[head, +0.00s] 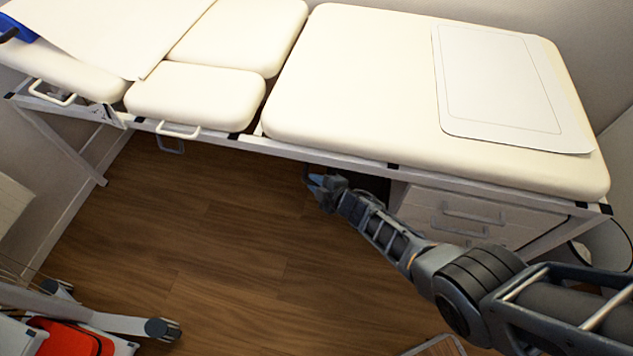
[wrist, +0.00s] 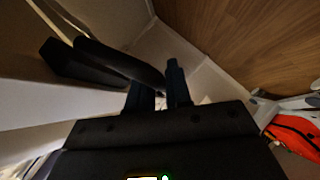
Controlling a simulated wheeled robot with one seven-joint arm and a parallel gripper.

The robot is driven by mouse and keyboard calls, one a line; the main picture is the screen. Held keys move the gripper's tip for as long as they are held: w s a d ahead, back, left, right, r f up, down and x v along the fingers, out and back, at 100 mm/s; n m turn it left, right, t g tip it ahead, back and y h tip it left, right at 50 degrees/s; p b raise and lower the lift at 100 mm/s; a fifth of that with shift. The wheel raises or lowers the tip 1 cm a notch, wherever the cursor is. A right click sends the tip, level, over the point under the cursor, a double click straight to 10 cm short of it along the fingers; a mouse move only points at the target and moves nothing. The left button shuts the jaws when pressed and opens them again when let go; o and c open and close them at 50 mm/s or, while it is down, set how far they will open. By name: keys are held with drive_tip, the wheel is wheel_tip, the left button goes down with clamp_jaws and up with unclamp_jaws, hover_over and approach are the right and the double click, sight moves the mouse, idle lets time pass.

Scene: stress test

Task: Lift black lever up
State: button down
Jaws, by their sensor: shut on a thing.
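The black lever (wrist: 112,60) shows in the wrist view as a dark curved bar running from the upper left to between my fingers. My gripper (wrist: 160,88) is shut on its right end. In the head view my gripper (head: 318,184) is just below the front rail of the cream examination couch (head: 360,80), near the middle of its length. There the lever is mostly hidden and hard to tell from my dark fingers.
A white drawer unit (head: 470,212) stands under the couch to the right of my gripper. A wheeled stand (head: 100,312) with a red item (head: 66,338) is at the lower left. The wooden floor (head: 215,235) between is clear.

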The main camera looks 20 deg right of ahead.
drive_tip(key=c, duration=1.1)
unclamp_jaws()
drive_tip(key=shift+c, duration=0.2)
drive_tip(key=shift+s+d+r+p, duration=0.15)
drive_tip(key=shift+s+r+p, duration=0.3)
drive_tip(key=shift+p, duration=0.15)
drive_tip(key=p+v, duration=0.5)
drive_tip(key=v, duration=0.1)
drive_tip(key=shift+s, duration=0.3)
drive_tip(key=shift+d, duration=0.1)
